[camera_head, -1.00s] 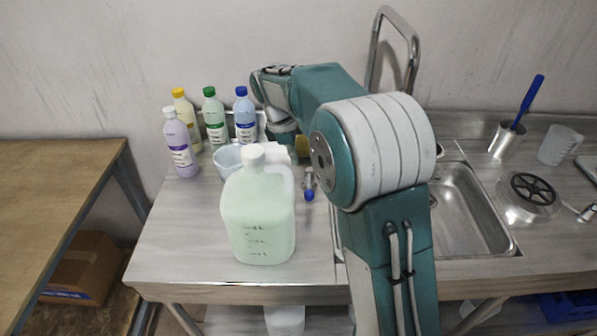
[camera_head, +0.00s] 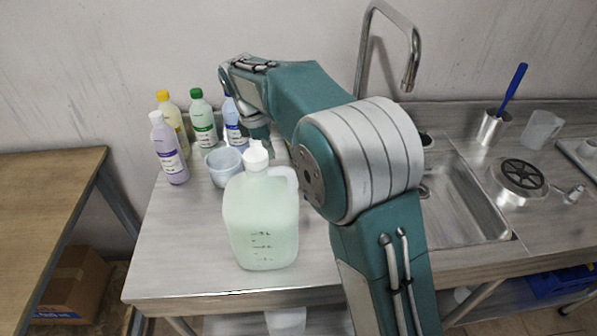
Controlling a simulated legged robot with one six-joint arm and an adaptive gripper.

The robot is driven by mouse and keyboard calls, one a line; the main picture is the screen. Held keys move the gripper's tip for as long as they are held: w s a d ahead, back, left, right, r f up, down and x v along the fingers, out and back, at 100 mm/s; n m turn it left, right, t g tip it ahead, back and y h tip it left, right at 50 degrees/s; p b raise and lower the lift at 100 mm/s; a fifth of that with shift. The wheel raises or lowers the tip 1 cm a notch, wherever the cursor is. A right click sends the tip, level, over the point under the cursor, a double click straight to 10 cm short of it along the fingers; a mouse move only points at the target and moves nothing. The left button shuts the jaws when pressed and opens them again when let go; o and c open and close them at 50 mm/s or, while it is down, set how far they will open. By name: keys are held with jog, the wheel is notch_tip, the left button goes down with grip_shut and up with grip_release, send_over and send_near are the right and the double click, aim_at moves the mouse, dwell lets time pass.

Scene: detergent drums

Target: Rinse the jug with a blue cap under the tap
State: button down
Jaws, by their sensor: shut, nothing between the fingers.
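A bottle with light blue contents (camera_head: 234,128) stands at the back left of the steel counter, partly behind my arm; its blue cap is mostly hidden now. A large jug of pale green liquid (camera_head: 262,222) with a white cap stands upright at the front. My gripper (camera_head: 261,137) is low behind the large jug's cap, to the right of the blue bottle. It is shut and holds nothing; its fingertips are largely hidden. The tall tap (camera_head: 410,70) arches over the sink (camera_head: 462,200) on the right.
A purple bottle (camera_head: 170,150), a yellow-capped bottle (camera_head: 172,118), a green-capped bottle (camera_head: 203,122) and a pale cup (camera_head: 222,167) crowd the left. A cylinder with a blue-handled brush (camera_head: 492,128), a clear beaker (camera_head: 541,130) and a round drain part (camera_head: 522,176) lie right of the sink.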

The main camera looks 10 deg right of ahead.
jog(key=x, duration=1)
jog(key=shift+d+f, duration=0.1)
jog(key=shift+d, duration=0.05)
jog(key=d, duration=0.3)
jog(key=shift+d+f, duration=0.1)
jog(key=shift+d, duration=0.7)
jog(key=shift+a, duration=0.2)
jog(key=shift+s+d+f, duration=0.15)
jog(key=shift+d, duration=0.45)
